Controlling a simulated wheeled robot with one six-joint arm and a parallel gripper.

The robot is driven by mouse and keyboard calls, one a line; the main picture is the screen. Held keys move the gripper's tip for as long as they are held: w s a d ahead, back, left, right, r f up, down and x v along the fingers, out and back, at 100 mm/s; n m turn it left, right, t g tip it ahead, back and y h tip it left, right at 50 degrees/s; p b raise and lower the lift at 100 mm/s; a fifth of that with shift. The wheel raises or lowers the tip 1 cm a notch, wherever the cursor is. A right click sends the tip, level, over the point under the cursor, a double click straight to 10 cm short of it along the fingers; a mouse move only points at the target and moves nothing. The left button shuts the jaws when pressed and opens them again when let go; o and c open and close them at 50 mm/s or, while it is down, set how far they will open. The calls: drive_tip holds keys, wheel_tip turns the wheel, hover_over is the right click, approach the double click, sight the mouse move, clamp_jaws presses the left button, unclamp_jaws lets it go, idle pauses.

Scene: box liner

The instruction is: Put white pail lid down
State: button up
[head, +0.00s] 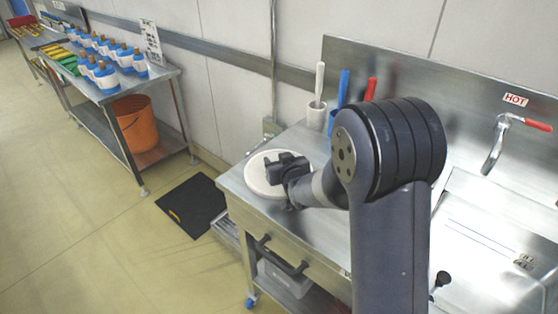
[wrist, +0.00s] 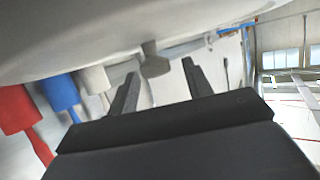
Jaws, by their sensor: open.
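The white pail lid (head: 262,176) is a round white disc on the left end of the steel counter (head: 318,232) in the head view. My gripper (head: 283,165) is over the lid's right side, with its fingers hiding part of the disc. In the wrist view my gripper (wrist: 158,82) shows two dark fingers spread apart with nothing between them. A large pale curved surface fills the top of the wrist view; I cannot tell for sure that it is the lid. Whether the fingers touch the lid is hidden.
Behind the lid stand a white-handled brush in a holder (head: 317,105), a blue handle (head: 343,88) and a red handle (head: 370,89). A sink with a red-levered tap (head: 497,140) is at the right. A shelf table (head: 118,88) with blue-and-white bottles stands far left, above an orange bucket (head: 135,124).

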drive_tip(key=shift+s+f, duration=0.25)
drive_tip(key=shift+f, duration=0.45)
drive_tip(key=shift+w+r+p, duration=0.15)
drive_tip(key=shift+r+p, duration=0.55)
drive_tip(key=shift+p, duration=0.45)
drive_tip(key=v, duration=0.4)
drive_tip(key=b+v, duration=0.1)
drive_tip(key=v, duration=0.3)
drive_tip(key=b+v, duration=0.1)
drive_tip(key=v, duration=0.3)
drive_tip(key=shift+w+r, duration=0.15)
drive_tip(key=shift+r, duration=0.1)
drive_tip(key=shift+a, duration=0.1)
drive_tip(key=p+x, duration=0.1)
drive_tip(key=x, duration=1)
drive_tip(key=shift+w+f+p, duration=0.1)
drive_tip(key=shift+w+p, duration=0.1)
drive_tip(key=shift+p, duration=0.1)
drive_tip(key=shift+w+a+f+b, duration=0.1)
drive_tip(key=shift+w+f+b, duration=0.15)
drive_tip(key=shift+f+b, duration=0.1)
drive_tip(key=shift+r, duration=0.1)
